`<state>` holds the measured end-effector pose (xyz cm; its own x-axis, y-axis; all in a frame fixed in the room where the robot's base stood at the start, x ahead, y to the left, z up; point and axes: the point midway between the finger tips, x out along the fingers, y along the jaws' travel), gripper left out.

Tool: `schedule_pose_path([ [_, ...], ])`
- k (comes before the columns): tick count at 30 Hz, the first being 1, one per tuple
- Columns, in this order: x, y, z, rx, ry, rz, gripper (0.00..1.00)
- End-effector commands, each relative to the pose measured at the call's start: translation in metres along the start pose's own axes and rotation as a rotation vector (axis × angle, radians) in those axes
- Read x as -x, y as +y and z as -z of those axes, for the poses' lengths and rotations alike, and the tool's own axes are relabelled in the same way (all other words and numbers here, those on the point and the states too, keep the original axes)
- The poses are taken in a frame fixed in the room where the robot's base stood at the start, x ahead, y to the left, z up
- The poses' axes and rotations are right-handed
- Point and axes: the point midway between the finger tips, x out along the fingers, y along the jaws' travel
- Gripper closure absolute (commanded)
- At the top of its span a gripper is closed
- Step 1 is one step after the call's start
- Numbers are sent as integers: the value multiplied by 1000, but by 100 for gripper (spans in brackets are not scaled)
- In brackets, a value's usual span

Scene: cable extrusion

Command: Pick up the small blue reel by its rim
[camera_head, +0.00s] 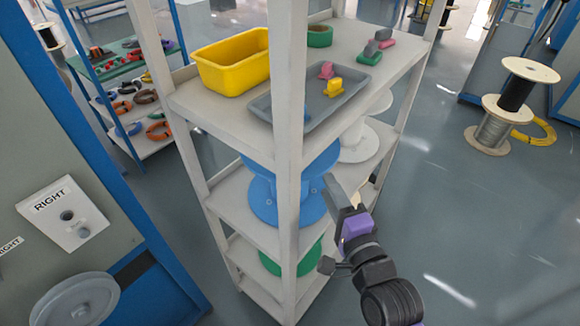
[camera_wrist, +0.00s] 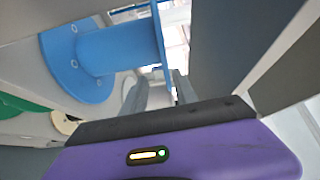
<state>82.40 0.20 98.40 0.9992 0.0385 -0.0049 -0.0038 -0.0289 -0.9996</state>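The blue reel (camera_head: 272,195) stands on the middle shelf of the pale rack, with one flange above the other. A rack post hides part of it. My gripper (camera_head: 332,188) is at the reel's right side, close to the upper rim. In the wrist view the reel (camera_wrist: 115,48) fills the upper left, and one flange edge runs down to the fingertips. My two fingers (camera_wrist: 166,84) show there with a gap between them, so the gripper is open. I cannot tell whether either finger touches the rim.
The pale rack (camera_head: 288,150) has upright posts close to my gripper. Its top holds a yellow bin (camera_head: 232,65) and a grey tray (camera_head: 335,100). A white reel (camera_head: 358,143) stands behind the blue one, and a green reel (camera_head: 270,262) is below. Open floor lies right.

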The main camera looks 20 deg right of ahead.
Motion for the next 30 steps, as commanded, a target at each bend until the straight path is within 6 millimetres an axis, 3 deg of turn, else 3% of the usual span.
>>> schedule_pose_path([
  [21,-80,-12,-2,-29,-2,5,65],
  [30,-85,-11,-1,-29,-2,4,65],
])
